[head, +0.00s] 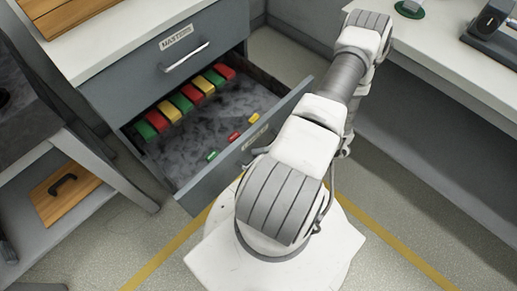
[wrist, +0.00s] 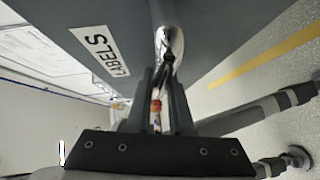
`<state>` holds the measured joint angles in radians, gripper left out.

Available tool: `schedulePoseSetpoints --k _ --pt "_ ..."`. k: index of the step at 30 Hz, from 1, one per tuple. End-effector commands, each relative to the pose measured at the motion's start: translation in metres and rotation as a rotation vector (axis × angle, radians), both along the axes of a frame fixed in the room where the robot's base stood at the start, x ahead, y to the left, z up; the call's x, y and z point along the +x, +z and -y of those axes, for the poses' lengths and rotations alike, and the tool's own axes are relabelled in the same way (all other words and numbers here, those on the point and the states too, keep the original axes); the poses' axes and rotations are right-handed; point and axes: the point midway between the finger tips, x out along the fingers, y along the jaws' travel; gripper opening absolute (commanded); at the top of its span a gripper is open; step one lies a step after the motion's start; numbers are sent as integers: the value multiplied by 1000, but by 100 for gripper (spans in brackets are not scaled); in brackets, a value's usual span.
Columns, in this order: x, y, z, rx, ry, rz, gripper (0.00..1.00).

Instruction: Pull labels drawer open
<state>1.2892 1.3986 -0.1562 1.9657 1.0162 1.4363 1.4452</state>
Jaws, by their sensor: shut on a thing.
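The labels drawer (head: 212,183) stands pulled out below the masters drawer in the head view. Its inside shows, with a row of red, yellow and green blocks (head: 188,98) at the back and several small coloured pieces (head: 233,136) nearer the front. In the wrist view its grey front (wrist: 212,32) carries the LABELS plate (wrist: 98,48). My gripper (wrist: 166,82) is shut on the metal drawer handle (wrist: 163,42). In the head view my arm hides the gripper and part of the drawer front.
The masters drawer (head: 140,75) above is shut, with a bar handle (head: 186,57). A white counter (head: 450,70) runs along the right. A lower shelf at left holds a wooden board with a black handle (head: 65,190). Floor with yellow lines (head: 165,262) lies in front.

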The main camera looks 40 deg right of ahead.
Motion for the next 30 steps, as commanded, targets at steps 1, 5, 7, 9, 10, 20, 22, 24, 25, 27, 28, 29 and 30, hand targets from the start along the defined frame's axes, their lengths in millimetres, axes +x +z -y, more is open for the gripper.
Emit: schedulePoseSetpoints --k 1,5,7,9,10,20,22,24,25,27,28,29,30 --pt "0 1 1 -1 -2 2 0" --pt "0 0 1 -1 -2 2 0" --pt "0 0 1 -1 -2 2 0" --pt "0 0 1 -1 -2 2 27" --pt "0 0 1 -1 -2 2 32" --pt "0 0 0 0 -1 1 32" --pt "0 0 0 -1 0 1 32" --pt "0 0 1 -1 -1 1 32" --pt "-1 0 2 -1 -1 1 32" --pt "-4 1 6 -2 -1 1 32" --pt "-7 2 9 -2 -2 1 32" --pt "-10 3 12 -2 -2 1 32" --pt "-14 4 17 -3 -2 0 32"
